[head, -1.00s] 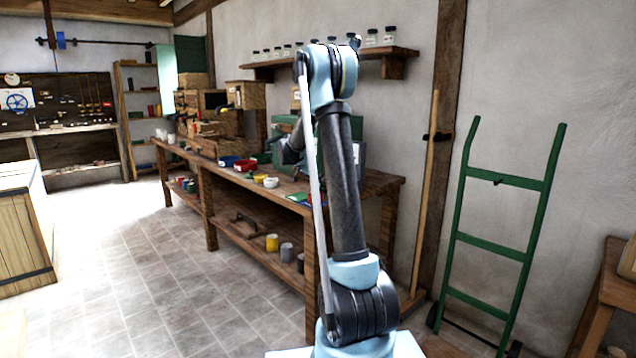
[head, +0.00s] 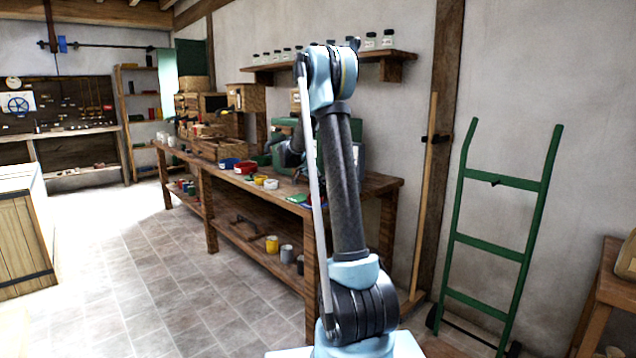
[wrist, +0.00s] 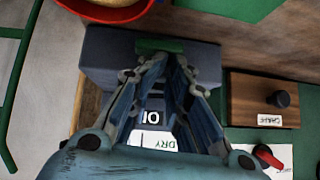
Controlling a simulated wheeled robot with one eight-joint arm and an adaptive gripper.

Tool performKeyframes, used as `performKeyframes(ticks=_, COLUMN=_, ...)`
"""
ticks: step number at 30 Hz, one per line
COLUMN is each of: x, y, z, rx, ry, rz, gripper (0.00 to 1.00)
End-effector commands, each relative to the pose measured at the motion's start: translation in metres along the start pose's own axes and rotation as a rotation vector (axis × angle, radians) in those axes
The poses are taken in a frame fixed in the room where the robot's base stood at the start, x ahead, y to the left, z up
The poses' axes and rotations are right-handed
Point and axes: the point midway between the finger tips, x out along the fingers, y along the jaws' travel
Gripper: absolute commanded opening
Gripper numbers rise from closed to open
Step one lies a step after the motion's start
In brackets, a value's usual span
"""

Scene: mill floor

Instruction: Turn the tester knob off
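A dark grey box (wrist: 100,62) lies under my gripper in the wrist view, with an "OI" mark (wrist: 151,117) and a white "DRY" label (wrist: 153,141) showing between the fingers. I take it for the tester, but cannot be sure. A green bar (wrist: 160,45) shows just beyond the fingertips. My gripper (wrist: 167,64) points at the box, its tips close together with a narrow gap. Whether they touch or hold a knob is hidden. In the head view my arm covers most of the gripper above the workbench (head: 230,175).
A wooden block (wrist: 245,98) with a black knob stands to the right in the wrist view. A red knob (wrist: 268,157) sits on a white card below it. A red bowl (wrist: 110,10) is at the top. A green hand truck (head: 500,180) leans on the wall.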

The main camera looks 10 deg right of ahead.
Motion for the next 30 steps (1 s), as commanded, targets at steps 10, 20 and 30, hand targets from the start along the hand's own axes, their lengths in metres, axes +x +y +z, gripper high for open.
performKeyframes(ticks=10, x=-0.026, y=0.006, z=-0.027, rx=0.01, ry=0.001, rz=0.004, gripper=0.0)
performKeyframes(ticks=20, x=-0.099, y=0.003, z=-0.037, rx=0.011, ry=0.009, rz=-0.009, gripper=0.0)
performKeyframes(ticks=30, x=-0.14, y=0.0, z=-0.037, rx=0.012, ry=0.011, rz=-0.01, gripper=0.0)
